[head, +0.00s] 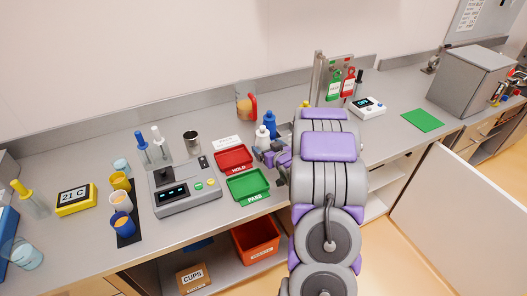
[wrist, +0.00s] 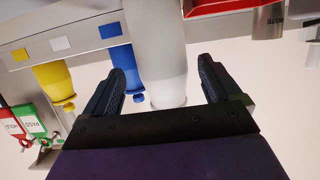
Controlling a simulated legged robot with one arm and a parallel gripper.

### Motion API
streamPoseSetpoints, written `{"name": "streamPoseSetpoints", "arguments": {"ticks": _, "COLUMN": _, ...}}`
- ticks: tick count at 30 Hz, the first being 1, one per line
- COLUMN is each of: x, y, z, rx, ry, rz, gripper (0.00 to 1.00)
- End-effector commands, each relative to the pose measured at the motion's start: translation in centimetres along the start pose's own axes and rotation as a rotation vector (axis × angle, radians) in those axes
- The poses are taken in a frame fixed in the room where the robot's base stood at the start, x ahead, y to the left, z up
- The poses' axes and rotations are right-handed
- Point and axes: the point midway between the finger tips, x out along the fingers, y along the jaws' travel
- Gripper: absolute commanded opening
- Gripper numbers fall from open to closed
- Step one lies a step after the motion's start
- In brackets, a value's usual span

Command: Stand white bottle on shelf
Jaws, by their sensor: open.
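The white bottle (head: 262,137) stands upright on the counter in the head view, just beyond my gripper (head: 277,157). In the wrist view, which appears upside down, the white bottle (wrist: 156,45) is large and lies between the lines of my two open fingers (wrist: 164,88). I see no finger pressed against it, and its far end is cut off by the top edge. A grey strip with yellow, white and blue squares, possibly the shelf (wrist: 75,40), runs beside it. A blue bottle (wrist: 122,65) and a yellow bottle (wrist: 55,78) stand along that strip.
A red HOLD tray (head: 233,158) and a green PASS tray (head: 248,186) lie left of my gripper. The blue bottle (head: 269,121) stands close behind the white one. A stand with red and green tags (head: 340,80) is behind my arm. A green mat (head: 423,120) lies at right.

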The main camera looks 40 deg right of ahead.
Motion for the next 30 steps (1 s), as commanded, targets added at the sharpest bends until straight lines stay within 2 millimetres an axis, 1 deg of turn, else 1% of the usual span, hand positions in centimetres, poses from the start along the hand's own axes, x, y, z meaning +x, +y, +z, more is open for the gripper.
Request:
{"name": "streamPoseSetpoints", "arguments": {"ticks": 8, "x": 1.6, "y": 0.0, "z": 0.2, "rx": 0.000, "ry": -0.001, "rz": 0.000, "gripper": 0.91}}
{"name": "streamPoseSetpoints", "arguments": {"ticks": 13, "x": 4.0, "y": -0.1, "z": 0.6, "rx": 0.000, "ry": 0.000, "rz": -0.001, "gripper": 0.91}}
{"name": "streamPoseSetpoints", "arguments": {"ticks": 17, "x": 5.5, "y": 0.0, "z": 0.3, "rx": -0.001, "ry": 0.002, "rz": -0.001, "gripper": 0.91}}
{"name": "streamPoseSetpoints", "arguments": {"ticks": 19, "x": 5.8, "y": 0.0, "z": 0.3, "rx": 0.000, "ry": 0.000, "rz": 0.000, "gripper": 0.91}}
{"name": "streamPoseSetpoints", "arguments": {"ticks": 25, "x": 5.8, "y": 0.0, "z": 0.3, "rx": 0.000, "ry": 0.000, "rz": 0.000, "gripper": 0.91}}
{"name": "streamPoseSetpoints", "arguments": {"ticks": 30, "x": 5.8, "y": -0.1, "z": 0.3, "rx": 0.000, "ry": 0.000, "rz": 0.000, "gripper": 0.75}}
